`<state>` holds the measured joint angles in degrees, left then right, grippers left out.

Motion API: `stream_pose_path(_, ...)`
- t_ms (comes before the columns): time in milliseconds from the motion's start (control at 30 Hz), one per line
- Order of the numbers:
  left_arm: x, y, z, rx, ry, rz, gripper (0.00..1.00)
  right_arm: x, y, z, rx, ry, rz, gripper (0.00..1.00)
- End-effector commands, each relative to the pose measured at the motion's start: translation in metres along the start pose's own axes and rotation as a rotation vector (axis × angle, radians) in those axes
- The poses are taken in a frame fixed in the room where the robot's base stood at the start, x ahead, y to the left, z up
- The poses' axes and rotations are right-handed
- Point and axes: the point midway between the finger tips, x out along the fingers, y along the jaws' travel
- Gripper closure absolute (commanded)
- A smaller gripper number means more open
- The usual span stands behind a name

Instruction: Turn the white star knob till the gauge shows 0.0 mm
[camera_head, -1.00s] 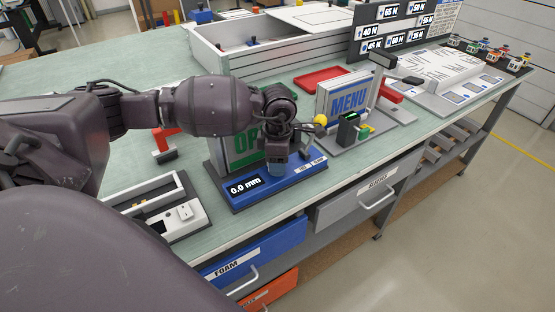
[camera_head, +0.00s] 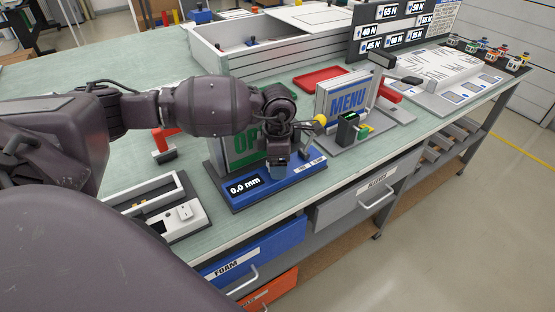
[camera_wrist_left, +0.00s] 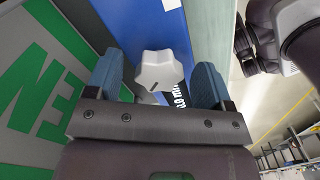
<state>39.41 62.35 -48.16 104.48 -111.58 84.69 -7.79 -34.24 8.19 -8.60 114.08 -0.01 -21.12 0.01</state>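The white star knob (camera_wrist_left: 158,72) shows in the left wrist view on the blue gauge base (camera_head: 275,190), with a dark mark on its face. In the head view my gripper hides it. The gauge display (camera_head: 244,186) reads 0.0 mm in the head view; its text is partly covered in the wrist view. My left gripper (camera_wrist_left: 157,84) is open, one blue-grey finger on each side of the knob with a small gap. It also shows in the head view (camera_head: 279,160), above the base. A dark arm (camera_wrist_left: 290,35), apparently my right one, shows at the wrist view's top right; its gripper is unclear.
A green-lettered sign (camera_head: 245,150) stands right behind the gauge base. The MENU sign (camera_head: 347,94) and a small grey stand lie to the right. A white-grey device (camera_head: 180,218) is to the left. The bench's front edge and drawers are close in front.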

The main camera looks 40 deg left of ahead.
Motion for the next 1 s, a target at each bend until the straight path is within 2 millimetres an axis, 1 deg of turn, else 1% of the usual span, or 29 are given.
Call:
stream_pose_path(200,0.000,0.000,0.000,0.000,0.001,0.000,0.25,-0.004,0.000,0.006,0.002,-0.012,0.002,0.57)
stream_pose_path(333,-0.008,0.001,0.000,0.000,0.000,0.001,0.25,-0.004,0.001,0.006,0.002,-0.013,0.002,0.57)
stream_pose_path(467,-0.027,0.001,0.000,0.001,-0.002,0.003,0.25,-0.004,0.001,0.004,0.002,-0.010,0.002,0.57)
stream_pose_path(600,-0.054,0.001,0.000,0.001,-0.002,0.004,0.25,-0.003,0.001,0.001,0.001,-0.005,0.001,0.57)
stream_pose_path(800,-0.086,0.001,0.000,0.001,0.000,0.003,0.25,0.000,0.000,-0.004,0.000,0.005,0.000,0.57)
stream_pose_path(900,-0.097,0.000,0.000,0.001,-0.001,0.001,0.25,0.001,0.000,-0.006,0.000,0.008,-0.001,0.57)
stream_pose_path(1000,-0.104,0.000,0.000,0.000,0.000,0.001,0.25,0.001,0.000,-0.006,0.000,0.009,-0.001,0.57)
